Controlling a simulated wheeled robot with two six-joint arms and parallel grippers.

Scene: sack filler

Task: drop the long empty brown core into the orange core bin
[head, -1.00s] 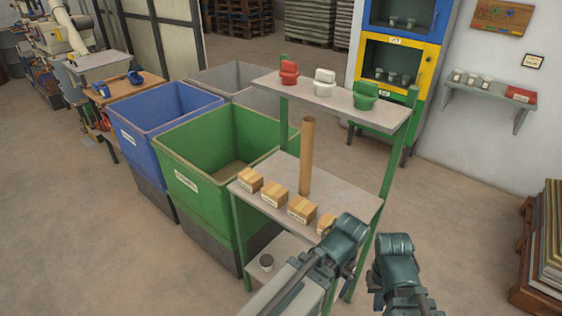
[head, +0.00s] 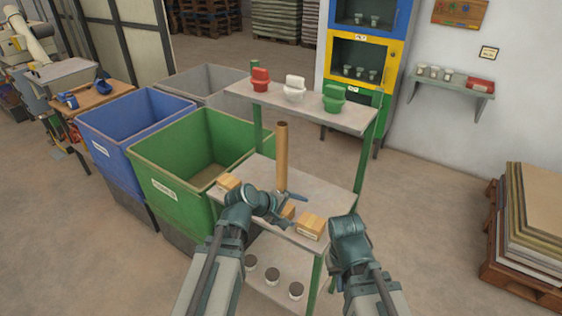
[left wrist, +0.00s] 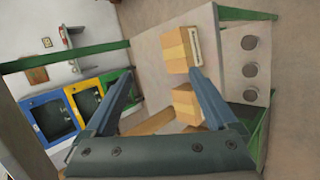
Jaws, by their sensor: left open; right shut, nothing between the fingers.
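The long brown core (head: 282,150) stands upright on the middle shelf of a green-framed rack. My left gripper (head: 288,203) is open over the front of that shelf, close in front of the core's foot and among the small boxes. In the left wrist view, part of the core (left wrist: 150,122) shows low between the open fingers (left wrist: 158,75); I cannot tell whether they touch it. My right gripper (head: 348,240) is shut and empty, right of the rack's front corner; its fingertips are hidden. No orange core bin is in view.
Small cardboard boxes (head: 311,227) line the shelf's front edge. Red, white and green items stand on the top shelf (head: 310,106), above and behind the core. Cans (head: 296,290) stand below. Green (head: 168,190), blue (head: 112,145) and grey bins are left.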

